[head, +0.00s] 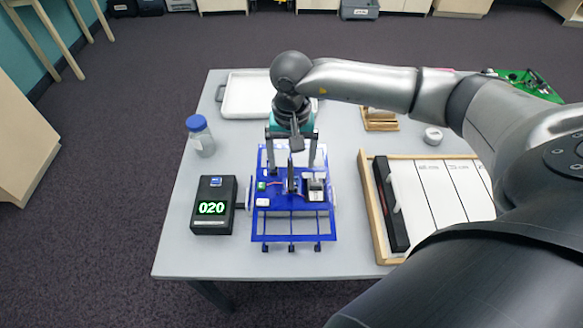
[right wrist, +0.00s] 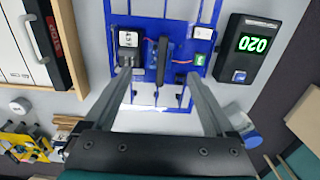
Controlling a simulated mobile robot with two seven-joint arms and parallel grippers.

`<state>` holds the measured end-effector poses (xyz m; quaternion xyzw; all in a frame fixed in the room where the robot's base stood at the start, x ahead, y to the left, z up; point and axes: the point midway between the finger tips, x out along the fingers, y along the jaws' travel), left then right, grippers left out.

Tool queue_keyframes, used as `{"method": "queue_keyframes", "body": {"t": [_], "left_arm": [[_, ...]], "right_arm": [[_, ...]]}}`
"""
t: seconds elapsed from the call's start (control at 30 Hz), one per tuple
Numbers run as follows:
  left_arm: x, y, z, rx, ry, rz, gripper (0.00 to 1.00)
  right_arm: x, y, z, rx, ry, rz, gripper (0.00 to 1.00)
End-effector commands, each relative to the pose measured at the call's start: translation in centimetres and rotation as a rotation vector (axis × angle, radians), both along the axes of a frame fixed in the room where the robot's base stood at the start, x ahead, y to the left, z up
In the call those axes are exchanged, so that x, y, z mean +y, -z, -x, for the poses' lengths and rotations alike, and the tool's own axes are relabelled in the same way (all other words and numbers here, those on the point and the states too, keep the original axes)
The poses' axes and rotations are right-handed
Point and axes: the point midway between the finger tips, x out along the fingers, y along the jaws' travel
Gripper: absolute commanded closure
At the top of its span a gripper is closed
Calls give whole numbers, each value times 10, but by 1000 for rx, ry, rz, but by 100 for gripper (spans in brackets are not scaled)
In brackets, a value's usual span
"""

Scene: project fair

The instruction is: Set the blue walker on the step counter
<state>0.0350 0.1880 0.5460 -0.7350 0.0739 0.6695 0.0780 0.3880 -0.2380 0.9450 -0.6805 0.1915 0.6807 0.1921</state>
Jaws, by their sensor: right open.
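The blue walker (head: 291,222), a flat blue frame with small parts on its deck and legs at its front edge, is in the middle of the table. It also shows in the right wrist view (right wrist: 150,25). The step counter (head: 211,205), a black box with green digits reading 020, lies just left of it. It shows at the upper right in the right wrist view (right wrist: 248,45). My right gripper (head: 293,165) is open above the walker's back part. In the right wrist view its fingers (right wrist: 161,80) stand apart around a dark upright piece. My left gripper is out of view.
A blue-capped bottle (head: 201,136) stands behind the counter. A white tray (head: 248,95) is at the back left. A wooden-framed board with white strips (head: 430,190) fills the right side. A small white roll (head: 433,135) lies behind it. The table's front strip is clear.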

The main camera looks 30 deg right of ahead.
Motion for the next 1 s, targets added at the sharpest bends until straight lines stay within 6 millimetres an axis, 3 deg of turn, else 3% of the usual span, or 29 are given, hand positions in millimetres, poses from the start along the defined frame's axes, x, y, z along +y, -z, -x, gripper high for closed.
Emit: {"method": "queue_keyframes", "body": {"t": [0.2,0.4,1.0], "left_arm": [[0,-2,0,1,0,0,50],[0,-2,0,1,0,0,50],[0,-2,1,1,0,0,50]], "right_arm": [[0,-48,-1,-4,0,-1,10],[0,-69,0,-1,0,0,10],[0,-73,0,1,0,-1,10]]}}
